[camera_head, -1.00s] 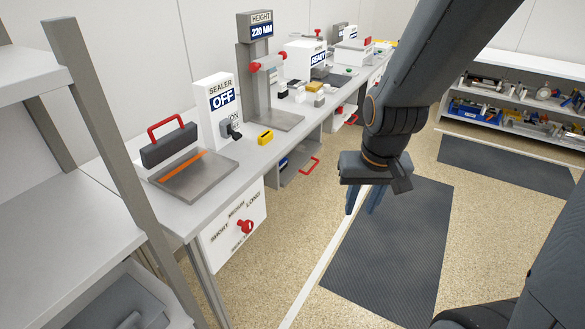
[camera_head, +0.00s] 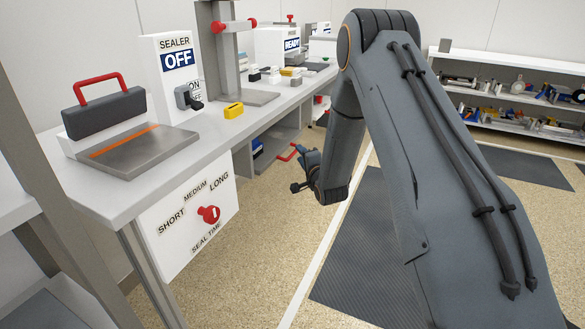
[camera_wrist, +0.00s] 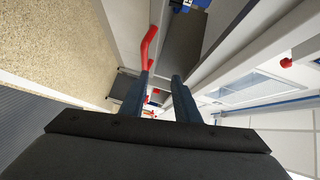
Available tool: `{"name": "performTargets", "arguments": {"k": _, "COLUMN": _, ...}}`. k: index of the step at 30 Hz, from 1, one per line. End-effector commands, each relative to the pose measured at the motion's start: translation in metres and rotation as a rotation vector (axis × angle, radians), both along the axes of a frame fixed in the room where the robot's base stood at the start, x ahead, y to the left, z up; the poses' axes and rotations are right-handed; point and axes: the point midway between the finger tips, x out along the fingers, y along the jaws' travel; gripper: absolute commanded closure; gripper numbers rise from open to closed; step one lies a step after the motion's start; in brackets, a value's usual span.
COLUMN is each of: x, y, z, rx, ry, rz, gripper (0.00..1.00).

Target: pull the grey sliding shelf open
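The grey sliding shelf (camera_head: 275,143) sits under the bench, with a red bar handle (camera_head: 291,152) on its front. My gripper (camera_head: 303,160) is beside the handle in the head view, and the arm hides part of that area. In the wrist view the two dark blue fingers (camera_wrist: 160,78) are apart, with a gap between them. The red handle (camera_wrist: 148,48) shows just past the tip of the left finger. I cannot tell whether it touches the finger. The handle does not appear clamped.
The bench (camera_head: 85,190) above carries a sealer (camera_head: 177,75), a yellow block (camera_head: 233,110) and a height post. A seal time panel (camera_head: 190,220) with a red knob hangs at its front. A dark mat (camera_head: 365,265) lies on the floor.

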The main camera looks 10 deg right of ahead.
Motion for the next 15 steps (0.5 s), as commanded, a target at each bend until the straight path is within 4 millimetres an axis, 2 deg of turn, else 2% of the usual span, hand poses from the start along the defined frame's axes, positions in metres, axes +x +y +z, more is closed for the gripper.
{"name": "performTargets", "arguments": {"k": 1, "x": 0.009, "y": 0.0, "z": -0.025, "rx": 0.058, "ry": -0.039, "rz": 0.002, "gripper": 0.71}}
{"name": "performTargets", "arguments": {"k": 6, "x": 0.02, "y": 0.001, "z": -0.05, "rx": 0.224, "ry": -0.155, "rz": 0.026, "gripper": 0.71}}
{"name": "performTargets", "arguments": {"k": 11, "x": 0.023, "y": 0.001, "z": -0.056, "rx": 0.291, "ry": -0.2, "rz": 0.041, "gripper": 0.71}}
{"name": "performTargets", "arguments": {"k": 15, "x": 0.035, "y": 0.003, "z": -0.054, "rx": 0.301, "ry": -0.209, "rz": 0.044, "gripper": 0.71}}
